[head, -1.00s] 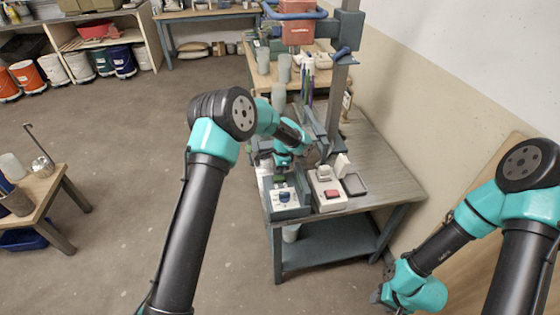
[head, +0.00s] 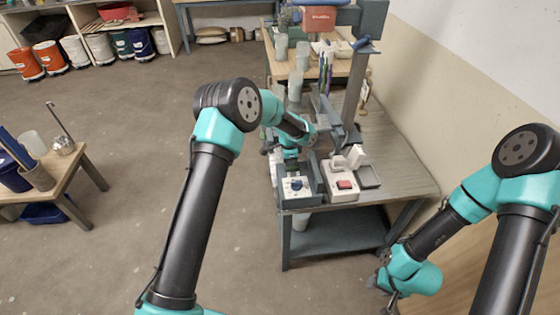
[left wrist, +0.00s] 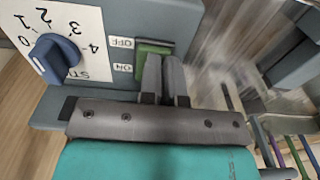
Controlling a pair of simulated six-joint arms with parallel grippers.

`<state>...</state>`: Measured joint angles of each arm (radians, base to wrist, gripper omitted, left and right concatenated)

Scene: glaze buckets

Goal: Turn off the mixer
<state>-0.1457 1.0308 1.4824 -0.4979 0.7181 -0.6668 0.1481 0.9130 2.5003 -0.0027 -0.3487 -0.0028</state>
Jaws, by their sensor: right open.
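The mixer's grey control box shows in the head view (head: 296,188) with a blue dial, and in the left wrist view its white dial plate (left wrist: 88,28) and blue knob (left wrist: 56,58) show up close. Beside the dial is a green rocker switch (left wrist: 152,48) with OFF and ON labels. My left gripper (left wrist: 166,62) has its two fingers close together, with their tips at the green switch; I cannot tell whether they touch it. In the head view its tips are hidden behind the control box and arm. My right gripper (head: 386,292) is open and empty, low at the right.
A white box with a red button (head: 343,185) stands right of the control box on the grey workbench (head: 405,175). The mixer column (head: 357,85) rises behind. A small table (head: 75,168) with a ladle is at left. The floor between is clear.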

